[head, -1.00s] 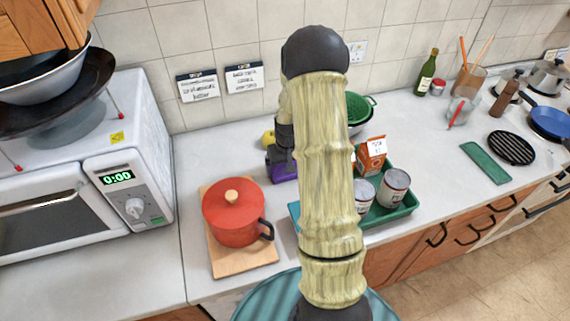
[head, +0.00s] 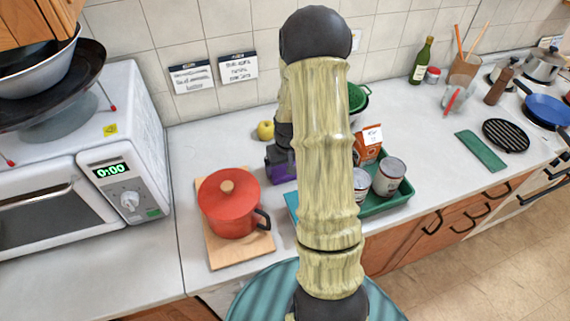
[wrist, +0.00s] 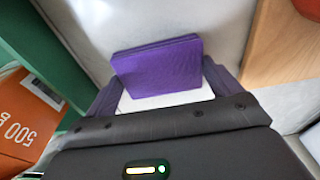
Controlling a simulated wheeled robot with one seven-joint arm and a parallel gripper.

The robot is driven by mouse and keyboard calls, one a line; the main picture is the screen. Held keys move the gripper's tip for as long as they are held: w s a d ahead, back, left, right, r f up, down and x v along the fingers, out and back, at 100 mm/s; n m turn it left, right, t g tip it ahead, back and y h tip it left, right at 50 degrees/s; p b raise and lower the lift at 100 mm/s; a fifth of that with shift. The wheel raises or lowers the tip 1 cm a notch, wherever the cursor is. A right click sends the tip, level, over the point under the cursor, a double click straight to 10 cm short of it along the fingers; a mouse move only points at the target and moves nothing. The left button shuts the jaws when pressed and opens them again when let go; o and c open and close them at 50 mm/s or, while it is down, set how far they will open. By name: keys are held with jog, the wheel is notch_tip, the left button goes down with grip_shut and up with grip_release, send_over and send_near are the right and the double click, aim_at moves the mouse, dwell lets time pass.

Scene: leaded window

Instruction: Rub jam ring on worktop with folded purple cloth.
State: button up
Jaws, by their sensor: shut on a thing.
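The folded purple cloth (wrist: 157,68) shows in the wrist view between the fingers of my gripper (wrist: 162,88), which is shut on it. It is a flat, layered pad, low over or on the pale worktop (wrist: 150,22); I cannot tell if it touches. In the head view my gripper (head: 281,166) is down near the worktop (head: 205,152), right of the red pot, partly hidden behind my arm.
The red pot (head: 230,203) stands on a wooden board (head: 244,252) to the left. A green tray (head: 398,201) with cans and an orange carton (head: 368,148) is close on the right. The microwave (head: 130,130) stands far left.

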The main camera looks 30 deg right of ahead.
jog(key=shift+r+p, duration=0.65)
jog(key=shift+r, duration=0.05)
jog(key=shift+r+p, duration=1.75)
jog(key=shift+r, duration=0.6)
jog(key=shift+w, duration=0.1)
notch_tip(320, 180, up, 3)
jog(key=shift+p, duration=1.2)
